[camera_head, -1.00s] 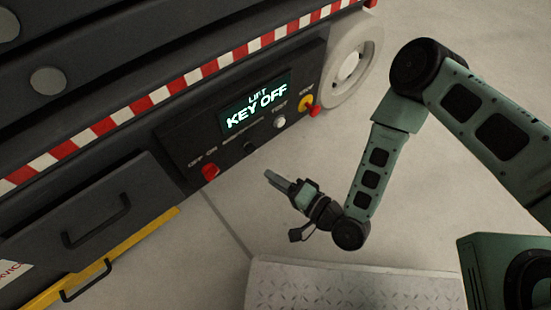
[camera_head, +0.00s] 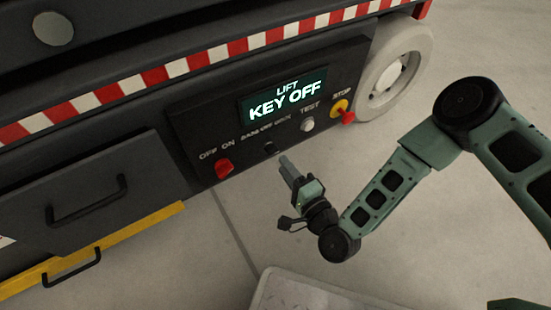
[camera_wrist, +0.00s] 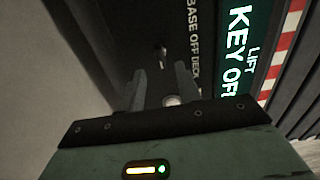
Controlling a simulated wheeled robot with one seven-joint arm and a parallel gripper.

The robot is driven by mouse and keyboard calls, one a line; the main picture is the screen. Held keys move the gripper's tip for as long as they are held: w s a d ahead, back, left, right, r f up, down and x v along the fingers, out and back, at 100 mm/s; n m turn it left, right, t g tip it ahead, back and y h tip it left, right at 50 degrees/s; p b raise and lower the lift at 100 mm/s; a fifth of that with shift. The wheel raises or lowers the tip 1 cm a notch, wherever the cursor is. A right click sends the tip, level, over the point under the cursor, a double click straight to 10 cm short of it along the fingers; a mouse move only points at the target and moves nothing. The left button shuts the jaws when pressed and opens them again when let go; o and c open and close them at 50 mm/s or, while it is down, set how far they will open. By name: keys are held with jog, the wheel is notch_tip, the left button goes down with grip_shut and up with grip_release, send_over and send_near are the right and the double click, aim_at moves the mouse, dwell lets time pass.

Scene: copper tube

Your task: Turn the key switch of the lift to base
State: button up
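The lift's dark control panel (camera_head: 190,122) has a lit display (camera_head: 283,99) reading "LIFT KEY OFF". The small dark key switch (camera_head: 270,149) sits below it under the "BASE OFF DECK" label. My gripper (camera_head: 284,158) is just in front of and below the key switch in the head view. In the wrist view, the switch (camera_wrist: 162,52) shows as a small light knob just beyond the fingertips, roughly in line with the gap. My gripper (camera_wrist: 160,75) is open with nothing between its fingers. I see no contact with the switch.
A red switch (camera_head: 224,168) marked OFF ON is left of the key switch. A white TEST button (camera_head: 307,125) and a red-and-yellow STOP button (camera_head: 341,108) are to its right. A pale wheel (camera_head: 395,75) stands beyond. Drawer handles (camera_head: 88,200) protrude at left.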

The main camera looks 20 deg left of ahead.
aim_at(274, 153)
jog(key=b+x, duration=0.2)
jog(key=x, duration=0.3)
jog(key=shift+w+a, duration=0.25)
jog(key=shift+a, duration=0.05)
grip_shut()
